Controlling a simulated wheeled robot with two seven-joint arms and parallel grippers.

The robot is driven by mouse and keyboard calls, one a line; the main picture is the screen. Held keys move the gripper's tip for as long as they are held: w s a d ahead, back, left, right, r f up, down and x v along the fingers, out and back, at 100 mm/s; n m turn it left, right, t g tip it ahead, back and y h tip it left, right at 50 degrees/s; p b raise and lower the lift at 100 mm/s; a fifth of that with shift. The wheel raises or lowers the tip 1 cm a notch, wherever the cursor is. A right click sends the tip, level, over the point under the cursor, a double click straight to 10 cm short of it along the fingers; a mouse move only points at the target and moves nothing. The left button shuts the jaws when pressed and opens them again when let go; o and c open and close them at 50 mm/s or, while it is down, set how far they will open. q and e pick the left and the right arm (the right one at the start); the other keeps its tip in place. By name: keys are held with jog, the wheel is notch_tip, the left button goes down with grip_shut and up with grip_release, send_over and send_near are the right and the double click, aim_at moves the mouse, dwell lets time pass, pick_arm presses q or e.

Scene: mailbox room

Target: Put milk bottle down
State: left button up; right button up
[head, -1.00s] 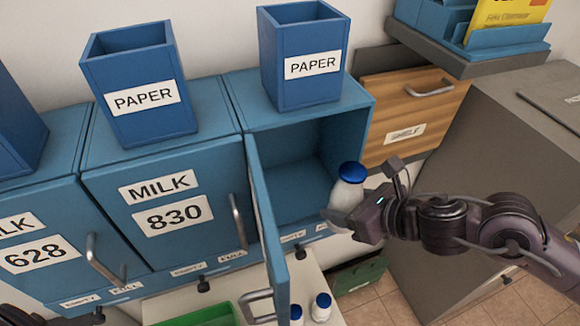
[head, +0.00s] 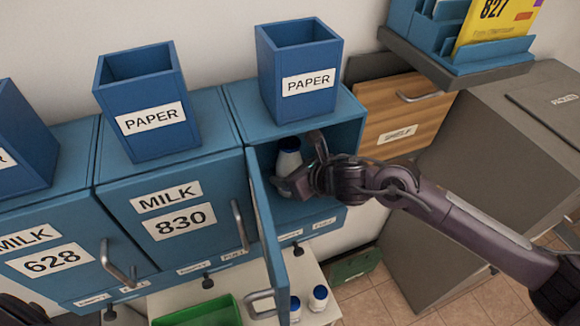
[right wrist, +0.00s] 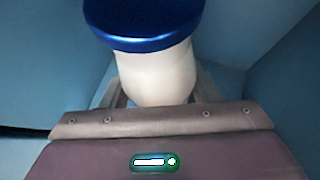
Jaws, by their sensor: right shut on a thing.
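The milk bottle (head: 289,158) is white with a blue cap and stands roughly upright inside the open blue milk compartment (head: 345,135). My right gripper (head: 288,183) reaches into the compartment from the right and is shut on the bottle. In the right wrist view the bottle (right wrist: 158,75) sits between the fingers, with its blue cap nearest the camera. The bottle's base is hidden, so I cannot tell whether it touches the compartment floor. My left gripper is not in view; only a dark bit of my left arm shows at the lower left corner.
The compartment's open door (head: 268,240) stands edge-on just left of my right gripper. A blue PAPER box (head: 300,90) sits on top. Closed milk door 830 (head: 170,215) is to the left. Two more bottles (head: 319,297) and a green tray (head: 200,312) are below.

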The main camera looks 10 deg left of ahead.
jog(key=shift+d+r, duration=0.15)
jog(key=shift+r, duration=0.05)
jog(key=shift+f+b, duration=0.25)
jog(key=shift+b, duration=0.1)
jog(key=o, duration=1.5)
jog(key=shift+r, duration=0.1)
jog(key=shift+r+p, duration=0.2)
jog(key=shift+p, duration=0.25)
jog(key=b+v, duration=0.2)
jog(key=v, duration=1)
jog(key=shift+f, duration=0.2)
jog(key=shift+s+d, duration=0.1)
